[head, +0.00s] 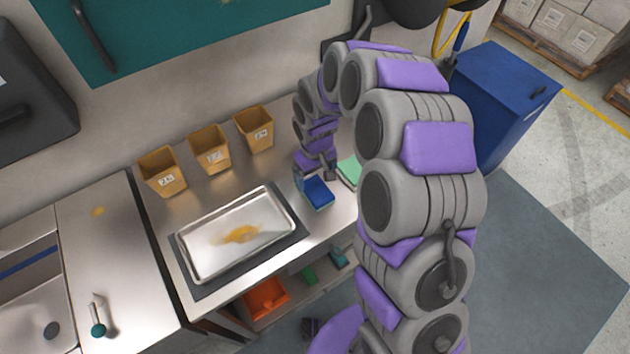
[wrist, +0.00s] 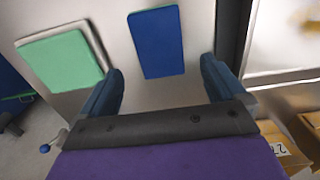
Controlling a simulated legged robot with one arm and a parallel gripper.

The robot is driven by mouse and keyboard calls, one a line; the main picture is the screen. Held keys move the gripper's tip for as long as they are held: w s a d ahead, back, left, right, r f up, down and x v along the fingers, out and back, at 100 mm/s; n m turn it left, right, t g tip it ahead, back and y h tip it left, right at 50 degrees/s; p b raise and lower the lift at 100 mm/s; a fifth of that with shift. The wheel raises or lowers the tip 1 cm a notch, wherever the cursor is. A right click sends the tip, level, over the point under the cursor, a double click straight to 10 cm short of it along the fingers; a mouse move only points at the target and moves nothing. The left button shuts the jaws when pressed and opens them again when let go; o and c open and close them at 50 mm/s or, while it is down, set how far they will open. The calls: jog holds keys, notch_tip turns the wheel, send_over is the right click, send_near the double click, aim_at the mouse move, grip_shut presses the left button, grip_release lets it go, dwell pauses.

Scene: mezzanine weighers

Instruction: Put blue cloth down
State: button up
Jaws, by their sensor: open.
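The blue cloth (head: 318,193) lies on the steel counter just right of the metal tray (head: 187,254). It shows as a flat blue rectangle in the wrist view (wrist: 157,42). My gripper (wrist: 160,85) is open, with one finger on each side and the cloth beyond the tips, apart from them. In the head view my gripper (head: 316,176) is right by the cloth and partly hidden by my arm. A green cloth (head: 349,171) lies to the right of the blue one, also seen in the wrist view (wrist: 60,60).
The tray holds an orange-brown smear and sits on a dark mat (head: 200,291). Three tan bins (head: 162,172) stand along the wall. A blue cabinet (head: 500,95) is at the right. A green-tipped tool (head: 98,328) lies on the left counter. An orange bin (head: 266,298) is below.

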aim_at(316, 189)
jog(key=s+d+r+m, duration=0.1)
jog(key=s+d+r, duration=0.15)
jog(key=r, duration=0.45)
jog(key=s+d+r, duration=0.2)
jog(key=s+r, duration=0.2)
jog(key=r, duration=0.2)
jog(key=s+d+r+m, duration=0.2)
jog(key=s+d, duration=0.1)
jog(key=s, duration=0.5)
jog(key=s+d+r+m+g, duration=0.1)
jog(key=s+d+r+m, duration=0.1)
jog(key=s, duration=0.7)
jog(key=s+d+r+m, duration=0.1)
jog(key=s+d+r, duration=0.3)
jog(key=s, duration=0.5)
jog(key=shift+s+d+m+g+p, duration=0.2)
jog(key=shift+d+m+g+p, duration=0.15)
jog(key=shift+d, duration=0.2)
jog(key=shift+f, duration=0.1)
